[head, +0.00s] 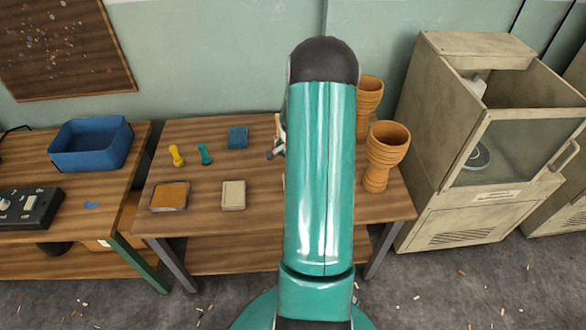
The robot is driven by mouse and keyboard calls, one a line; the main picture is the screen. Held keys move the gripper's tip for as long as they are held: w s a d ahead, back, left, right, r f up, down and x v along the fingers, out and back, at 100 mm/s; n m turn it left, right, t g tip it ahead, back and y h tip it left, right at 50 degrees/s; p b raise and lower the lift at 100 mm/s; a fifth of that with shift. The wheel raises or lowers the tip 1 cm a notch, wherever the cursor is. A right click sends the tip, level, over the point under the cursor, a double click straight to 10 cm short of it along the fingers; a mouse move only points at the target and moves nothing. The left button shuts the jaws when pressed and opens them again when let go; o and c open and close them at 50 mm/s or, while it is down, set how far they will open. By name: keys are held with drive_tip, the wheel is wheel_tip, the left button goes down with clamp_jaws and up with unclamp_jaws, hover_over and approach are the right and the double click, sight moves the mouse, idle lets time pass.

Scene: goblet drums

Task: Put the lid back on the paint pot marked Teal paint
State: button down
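I cannot make out a paint pot marked Teal paint or a lid in the head view. My own teal arm stands upright in the middle of the picture and hides the centre of the wooden table (215,220). My gripper is hidden behind it. A small dark and pale item (276,151) pokes out at the arm's left edge, and I cannot tell what it is. A small teal waisted object (205,154) and a similar yellow one (176,155) stand on the table's left half. No label is readable.
Two orange goblet drums, one in front (387,157) and one behind (369,97), stand at the table's right. A blue block (237,137), a beige block (233,195) and an orange-topped pad (170,196) lie left. A blue bin (90,146) is on the left table; a beige cabinet (445,110) stands right.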

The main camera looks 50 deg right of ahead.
idle(0.4)
drive_tip(key=c, duration=0.7)
unclamp_jaws()
drive_tip(key=shift+r, duration=3.45)
clamp_jaws()
